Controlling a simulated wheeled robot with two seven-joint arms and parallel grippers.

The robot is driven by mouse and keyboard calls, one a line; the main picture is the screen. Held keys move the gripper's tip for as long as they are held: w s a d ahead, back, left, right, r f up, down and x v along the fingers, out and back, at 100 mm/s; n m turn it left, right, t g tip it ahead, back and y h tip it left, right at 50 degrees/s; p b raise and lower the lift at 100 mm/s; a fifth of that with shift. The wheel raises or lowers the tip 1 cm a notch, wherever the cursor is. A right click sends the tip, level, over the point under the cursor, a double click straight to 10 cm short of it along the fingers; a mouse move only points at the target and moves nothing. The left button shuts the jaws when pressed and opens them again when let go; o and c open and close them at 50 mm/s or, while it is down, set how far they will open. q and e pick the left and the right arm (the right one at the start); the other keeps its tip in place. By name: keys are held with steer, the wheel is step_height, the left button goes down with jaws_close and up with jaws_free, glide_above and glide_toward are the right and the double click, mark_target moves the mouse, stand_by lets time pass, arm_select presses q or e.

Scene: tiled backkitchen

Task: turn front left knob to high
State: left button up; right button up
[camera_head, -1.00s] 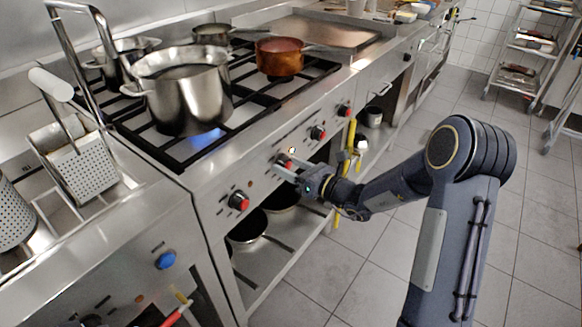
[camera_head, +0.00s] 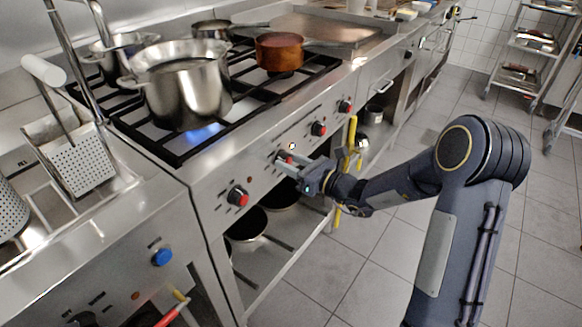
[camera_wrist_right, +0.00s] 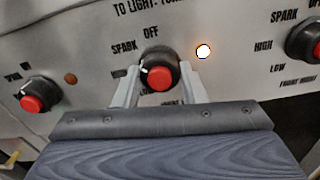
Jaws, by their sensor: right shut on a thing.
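My right gripper (camera_head: 289,164) is at the front panel of the stove, shut on a black knob with a red cap (camera_wrist_right: 158,76). In the right wrist view its two pale fingers (camera_wrist_right: 159,88) sit on either side of this knob. "OFF" and "SPARK" are printed above it; the lettering below is partly hidden. A white mark shows on the knob's left side. A lit indicator lamp (camera_wrist_right: 203,51) is just right of the knob. A blue flame (camera_head: 203,134) burns under the large steel pot (camera_head: 185,85). My left gripper is not in view.
Another red-capped knob (camera_head: 238,197) is left of the held one, and more (camera_head: 319,129) are to the right. A yellow handle (camera_head: 350,142) hangs close beside my right wrist. A copper pan (camera_head: 279,52) stands on the stove. The tiled floor (camera_head: 345,275) is clear.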

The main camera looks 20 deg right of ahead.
steer(key=shift+n+b, duration=4.2)
steer(key=shift+b, duration=1.25)
steer(key=o, duration=1)
steer(key=p+v, duration=0.1)
steer(key=v, duration=0.7)
